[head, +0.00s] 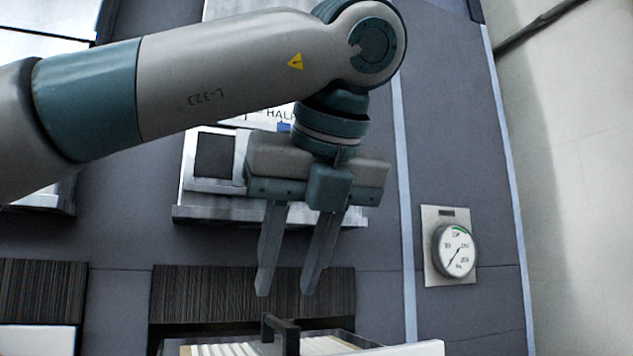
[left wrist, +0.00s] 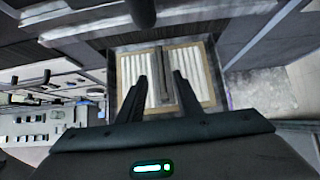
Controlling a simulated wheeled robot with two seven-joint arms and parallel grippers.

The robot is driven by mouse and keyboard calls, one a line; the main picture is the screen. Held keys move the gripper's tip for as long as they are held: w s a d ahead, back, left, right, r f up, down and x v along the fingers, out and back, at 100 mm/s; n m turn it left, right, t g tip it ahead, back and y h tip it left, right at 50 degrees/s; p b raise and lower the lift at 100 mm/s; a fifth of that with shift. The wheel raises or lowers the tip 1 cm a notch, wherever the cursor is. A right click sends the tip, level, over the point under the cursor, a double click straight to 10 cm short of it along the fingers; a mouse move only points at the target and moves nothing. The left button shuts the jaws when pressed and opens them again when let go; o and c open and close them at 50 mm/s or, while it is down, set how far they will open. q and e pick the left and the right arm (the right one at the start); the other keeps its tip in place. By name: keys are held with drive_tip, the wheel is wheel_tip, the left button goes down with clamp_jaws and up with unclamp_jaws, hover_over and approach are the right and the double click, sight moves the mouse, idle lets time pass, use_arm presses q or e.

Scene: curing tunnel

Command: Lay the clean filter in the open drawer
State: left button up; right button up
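The filter (head: 218,350) has white pleats and a dark upright handle (head: 279,332) across its middle. In the left wrist view the filter (left wrist: 205,76) shows a tan frame and looks clean. It lies within the open drawer (head: 430,349), whose pale edge shows at the bottom of the head view. I cannot tell if it sits fully flat. My left gripper (head: 286,292) points down above the filter, fingers apart and empty. In the left wrist view its fingers (left wrist: 159,78) lie on either side of the handle in the picture, in the head view above it. My right gripper is not in view.
A dark ribbed curtain (head: 250,293) hangs over the opening behind the drawer. A round gauge (head: 455,250) is on the grey wall to the right. A pale box-like fixture (head: 215,165) juts out behind my left gripper.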

use_arm(q)
drive_tip(key=v, duration=1.2)
drive_tip(key=shift+b, duration=0.3)
